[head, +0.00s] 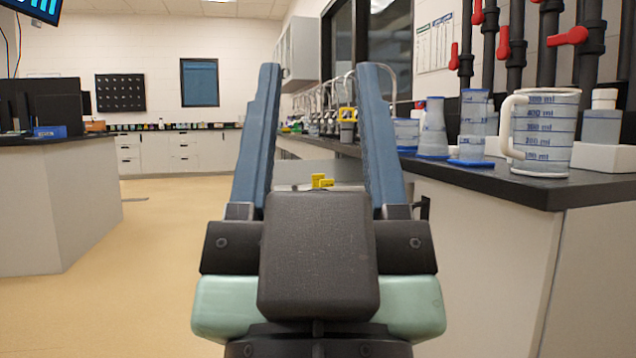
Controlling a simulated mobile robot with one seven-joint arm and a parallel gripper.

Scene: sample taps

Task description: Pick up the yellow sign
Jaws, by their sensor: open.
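A small yellow object (322,181), which looks like the yellow sign, shows just above the dark middle block of my gripper. Its lower part is hidden behind that block, and it appears to rest on or by a grey surface (318,170). My gripper (317,72) is open and empty, with its two long blue fingers pointing forward and up, wide apart. In the picture the yellow object lies between the finger bases. I cannot tell how far beyond the gripper it is.
A dark-topped bench (500,181) runs along the right, close to the right finger in the picture. A large measuring jug (543,135) and a flask (433,130) stand on it, below black pipes with red taps (568,37). Open floor (150,240) lies left, before a counter (50,215).

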